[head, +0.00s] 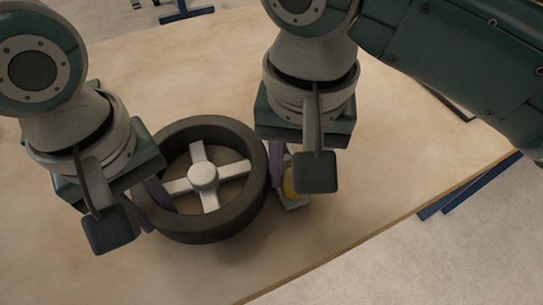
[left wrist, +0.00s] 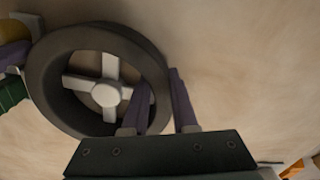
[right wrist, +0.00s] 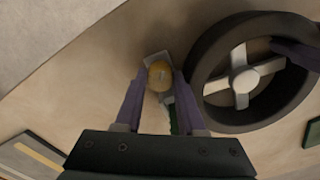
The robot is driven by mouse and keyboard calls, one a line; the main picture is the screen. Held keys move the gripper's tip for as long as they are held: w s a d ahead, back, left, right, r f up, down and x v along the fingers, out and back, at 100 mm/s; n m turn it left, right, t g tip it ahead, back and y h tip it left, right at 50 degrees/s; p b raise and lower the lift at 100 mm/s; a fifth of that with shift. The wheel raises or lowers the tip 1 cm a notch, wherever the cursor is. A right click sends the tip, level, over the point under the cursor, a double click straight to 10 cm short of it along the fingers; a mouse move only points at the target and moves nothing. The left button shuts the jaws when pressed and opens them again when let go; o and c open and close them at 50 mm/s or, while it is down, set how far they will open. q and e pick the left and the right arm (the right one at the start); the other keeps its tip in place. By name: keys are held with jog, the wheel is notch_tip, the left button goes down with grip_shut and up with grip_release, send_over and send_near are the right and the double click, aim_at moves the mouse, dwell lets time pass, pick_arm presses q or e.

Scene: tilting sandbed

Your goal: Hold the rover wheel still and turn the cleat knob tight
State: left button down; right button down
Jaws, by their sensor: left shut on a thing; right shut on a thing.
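The rover wheel (head: 203,177) has a dark thick rim and a light four-spoke hub, and lies on the table. It also shows in the left wrist view (left wrist: 106,94) and the right wrist view (right wrist: 243,80). My left gripper (head: 150,205) is shut on the wheel's rim at its left side, one purple finger inside and one outside (left wrist: 164,98). The yellow cleat knob (head: 291,187) sits on a small pale block right of the wheel. My right gripper (right wrist: 160,78) is shut on the knob (right wrist: 159,74), fingers on both sides. My right gripper partly hides the knob in the head view.
The wooden tabletop (head: 300,255) is clear in front of the wheel, and its edge runs diagonally at lower right. A flat framed item (right wrist: 40,155) lies at lower left in the right wrist view. Blue supports (head: 470,190) show beyond the table edge.

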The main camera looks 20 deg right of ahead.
jog(key=shift+m, duration=1.1)
jog(key=c, duration=0.5)
grip_release()
